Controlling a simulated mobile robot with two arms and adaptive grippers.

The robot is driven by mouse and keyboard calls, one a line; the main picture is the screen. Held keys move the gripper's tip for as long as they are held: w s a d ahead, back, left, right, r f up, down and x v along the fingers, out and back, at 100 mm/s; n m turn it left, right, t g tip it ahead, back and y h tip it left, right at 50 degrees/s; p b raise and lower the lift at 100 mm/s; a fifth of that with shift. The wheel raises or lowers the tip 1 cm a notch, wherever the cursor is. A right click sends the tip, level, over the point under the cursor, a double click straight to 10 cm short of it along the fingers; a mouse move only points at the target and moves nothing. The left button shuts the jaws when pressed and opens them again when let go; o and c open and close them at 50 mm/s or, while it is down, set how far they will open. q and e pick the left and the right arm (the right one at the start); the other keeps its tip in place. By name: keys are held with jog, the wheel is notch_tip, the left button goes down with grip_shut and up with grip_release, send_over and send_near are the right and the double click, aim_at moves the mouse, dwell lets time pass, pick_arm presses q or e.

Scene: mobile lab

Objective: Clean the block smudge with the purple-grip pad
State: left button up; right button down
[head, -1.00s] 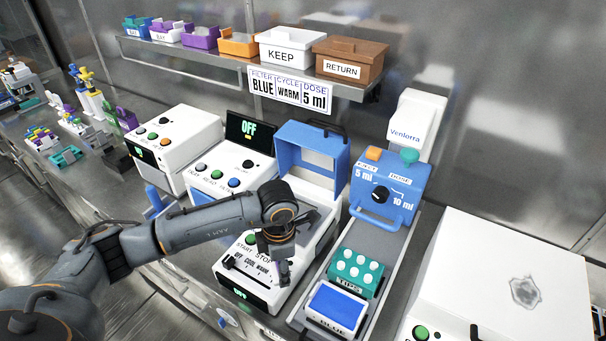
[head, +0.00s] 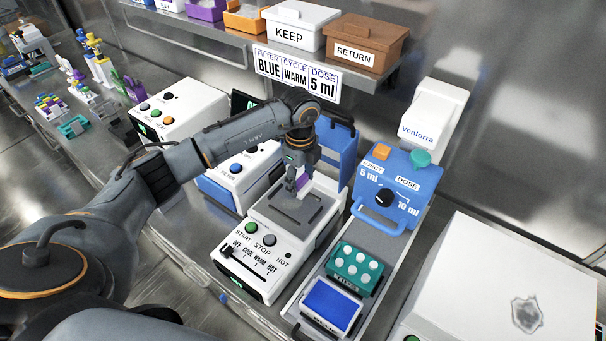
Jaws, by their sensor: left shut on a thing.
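My left gripper (head: 299,178) is shut on the purple-grip pad (head: 304,182), of which only a small purple part shows between the fingers. It is over the grey block (head: 287,208) set in the top of the white machine with START and STOP buttons (head: 249,256). I cannot tell whether the pad touches the block. I cannot make out a smudge on the block; the gripper covers part of it. A grey smudge-like mark (head: 527,313) shows on the white box (head: 500,275) at the right. My right gripper is not in view.
The machine's blue lid (head: 340,165) stands open behind the gripper. A blue dosing unit (head: 395,188) is to the right, with a teal tips rack (head: 354,270) and blue tray (head: 331,304) in front. A shelf with KEEP (head: 290,27) and RETURN (head: 363,42) bins hangs above.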

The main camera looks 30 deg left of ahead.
pick_arm(q)
jog(key=shift+s+f+b, duration=0.1)
jog(key=shift+f+b, duration=0.3)
jog(key=shift+f, duration=0.1)
jog(key=b, duration=0.3)
send_over(300, 207)
notch_tip(300, 207, down, 4)
jog(key=shift+f, duration=0.45)
jog(key=shift+d+f+b, duration=0.1)
jog(key=shift+f+b, duration=0.3)
jog(key=shift+b, duration=0.1)
jog(key=shift+f+b, duration=0.4)
jog(key=shift+f, duration=0.15)
